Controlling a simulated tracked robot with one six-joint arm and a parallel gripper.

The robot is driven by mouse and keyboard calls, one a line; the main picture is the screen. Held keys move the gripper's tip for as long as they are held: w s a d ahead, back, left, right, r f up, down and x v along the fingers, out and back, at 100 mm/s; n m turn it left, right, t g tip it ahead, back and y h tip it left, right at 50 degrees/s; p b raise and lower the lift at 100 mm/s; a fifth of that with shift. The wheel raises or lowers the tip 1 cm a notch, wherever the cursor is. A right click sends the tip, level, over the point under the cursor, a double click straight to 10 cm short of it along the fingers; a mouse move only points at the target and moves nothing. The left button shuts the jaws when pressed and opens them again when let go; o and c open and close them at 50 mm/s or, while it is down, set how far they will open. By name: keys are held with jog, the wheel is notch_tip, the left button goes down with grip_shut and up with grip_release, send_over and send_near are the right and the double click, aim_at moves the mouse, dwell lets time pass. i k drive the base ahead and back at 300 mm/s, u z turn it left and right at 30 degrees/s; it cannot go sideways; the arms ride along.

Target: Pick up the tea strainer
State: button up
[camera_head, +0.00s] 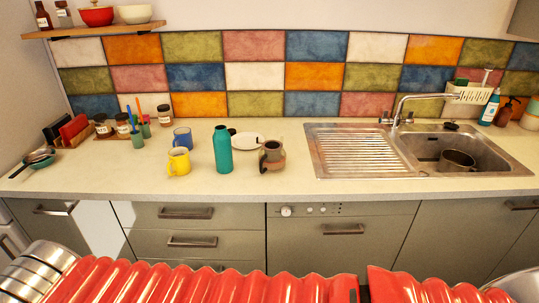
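A small, dark, round utensil (38,155) with a thin handle lies at the far left end of the counter, over a teal dish. It may be the tea strainer, but it is too small to tell for sure. My gripper is not in view. Red ribbed parts and metal rings of my own body fill the bottom of the view, well in front of the counter.
The counter (330,187) also holds a yellow mug (179,162), blue mug (182,138), teal bottle (222,149), brown jug (271,156) and white plate (249,139). Jars (122,125) stand behind. The sink (430,147) at right holds a pot (457,161).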

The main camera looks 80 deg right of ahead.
aim_at(271, 145)
jog(key=i, duration=0.6)
jog(key=z, duration=2.1)
jog(key=i, duration=0.65)
